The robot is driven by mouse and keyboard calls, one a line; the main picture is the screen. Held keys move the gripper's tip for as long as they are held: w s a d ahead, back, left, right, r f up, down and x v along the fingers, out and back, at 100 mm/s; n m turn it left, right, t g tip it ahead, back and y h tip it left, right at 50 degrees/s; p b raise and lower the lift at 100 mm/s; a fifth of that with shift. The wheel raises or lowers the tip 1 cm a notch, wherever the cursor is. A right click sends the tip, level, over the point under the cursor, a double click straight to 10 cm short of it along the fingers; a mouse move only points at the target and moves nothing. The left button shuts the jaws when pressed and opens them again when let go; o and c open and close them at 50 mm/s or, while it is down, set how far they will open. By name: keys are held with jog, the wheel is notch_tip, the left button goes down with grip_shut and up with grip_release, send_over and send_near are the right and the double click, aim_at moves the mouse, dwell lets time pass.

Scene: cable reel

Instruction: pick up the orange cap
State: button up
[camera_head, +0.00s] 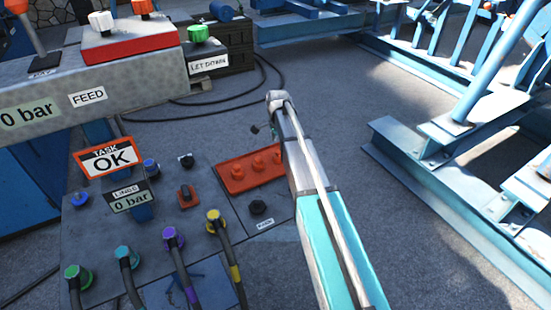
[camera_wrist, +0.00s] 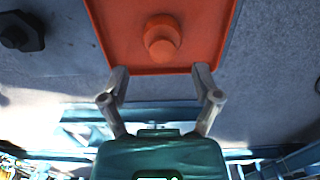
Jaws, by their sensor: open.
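An orange cap (camera_wrist: 162,40) stands on an orange tray (camera_wrist: 110,30) in the wrist view, just beyond my fingertips and roughly centred between them. My gripper (camera_wrist: 160,80) is open, its two grey fingers spread with nothing between them. The fingertips lie over the tray's near edge in that view; the height gap to the cap cannot be told. In the head view the tray (camera_head: 226,187) sits on the grey panel with orange caps (camera_head: 237,172) in a row. My arm covers the tray's right side, and my fingers are mostly hidden there.
A black knob (camera_head: 261,207) stands below the tray and shows in the wrist view (camera_wrist: 22,32). Coloured cable plugs (camera_head: 173,238) line the panel's lower left. Blue steel frames (camera_head: 430,195) stand at right, with open floor between.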

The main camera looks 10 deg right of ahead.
aim_at(278, 151)
jog(key=shift+d+f+b, duration=0.2)
jog(key=shift+f+b, duration=2.25)
jog(key=shift+f, duration=0.1)
grip_shut()
